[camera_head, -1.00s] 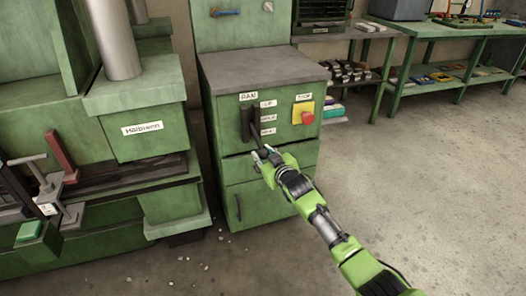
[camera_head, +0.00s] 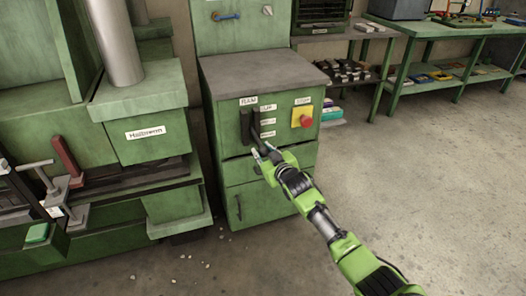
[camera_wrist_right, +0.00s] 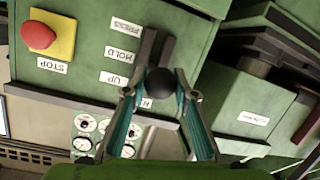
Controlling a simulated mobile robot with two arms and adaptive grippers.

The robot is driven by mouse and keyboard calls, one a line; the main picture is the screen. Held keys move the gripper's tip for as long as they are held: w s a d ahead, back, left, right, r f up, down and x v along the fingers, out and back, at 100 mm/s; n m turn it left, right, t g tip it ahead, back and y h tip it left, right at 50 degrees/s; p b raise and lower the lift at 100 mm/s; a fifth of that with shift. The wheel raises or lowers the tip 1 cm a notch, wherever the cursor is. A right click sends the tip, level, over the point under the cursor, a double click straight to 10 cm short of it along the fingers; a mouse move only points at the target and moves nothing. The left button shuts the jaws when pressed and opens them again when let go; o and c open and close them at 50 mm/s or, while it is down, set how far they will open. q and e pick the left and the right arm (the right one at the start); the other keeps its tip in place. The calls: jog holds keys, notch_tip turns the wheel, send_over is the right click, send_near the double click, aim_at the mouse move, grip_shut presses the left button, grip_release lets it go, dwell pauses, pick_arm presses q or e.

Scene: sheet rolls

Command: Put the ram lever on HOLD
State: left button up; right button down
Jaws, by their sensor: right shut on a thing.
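The ram lever (camera_head: 256,131) is a dark bar with a round black knob (camera_wrist_right: 161,82), standing out from a dark slot plate (camera_wrist_right: 152,45) on the green cabinet (camera_head: 268,84). Beside the slot are white labels UP (camera_wrist_right: 116,80), HOLD (camera_wrist_right: 122,55) and PRESS (camera_wrist_right: 126,26), seen upside down in the wrist view. My right gripper (camera_wrist_right: 160,94) is shut on the lever at its knob, with a finger on each side. The knob hides part of the slot, so I cannot tell exactly which label the lever is level with. My left gripper is not in view.
A red stop button (camera_head: 306,121) on a yellow plate sits right of the labels. A green machine with a labelled block (camera_head: 146,133) stands to the left. Green benches (camera_head: 425,27) stand at the back right. The floor (camera_head: 420,170) to the right is clear.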

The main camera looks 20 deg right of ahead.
jog(key=shift+w+d+r, duration=0.1)
jog(key=shift+w+r, duration=0.05)
jog(key=shift+r, duration=0.45)
jog(key=c, duration=1.6)
grip_release()
jog(key=shift+c, duration=0.2)
jog(key=shift+f, duration=0.25)
jog(key=shift+f, duration=0.1)
jog(key=shift+s, duration=0.7)
jog(key=v, duration=1.1)
jog(key=shift+w, duration=0.1)
